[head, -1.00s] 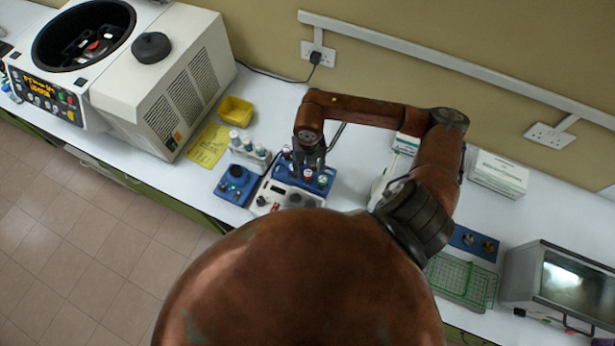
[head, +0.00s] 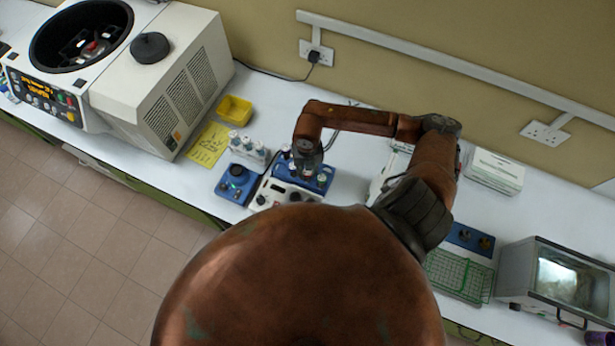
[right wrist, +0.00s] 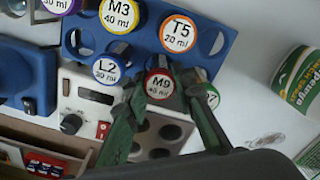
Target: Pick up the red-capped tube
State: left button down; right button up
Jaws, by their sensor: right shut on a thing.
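The red-capped tube (right wrist: 160,83), labelled M9 45 ml, stands between the fingers of my right gripper (right wrist: 159,92) in the right wrist view. The fingers press on it from both sides near its cap. Its body below the cap is mostly hidden, and I cannot tell whether it still sits in the blue rack (right wrist: 217,45). In the head view my right gripper (head: 307,174) is over the front part of that rack (head: 327,172). My left gripper is not in view.
Close neighbours are tubes L2 (right wrist: 107,70), T5 (right wrist: 177,34), M3 (right wrist: 119,14) and a green-rimmed one (right wrist: 210,97). A white device (head: 270,190) lies in front. A blue unit (head: 236,184) and a white-tube rack (head: 250,147) stand left.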

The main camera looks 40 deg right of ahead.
grip_shut()
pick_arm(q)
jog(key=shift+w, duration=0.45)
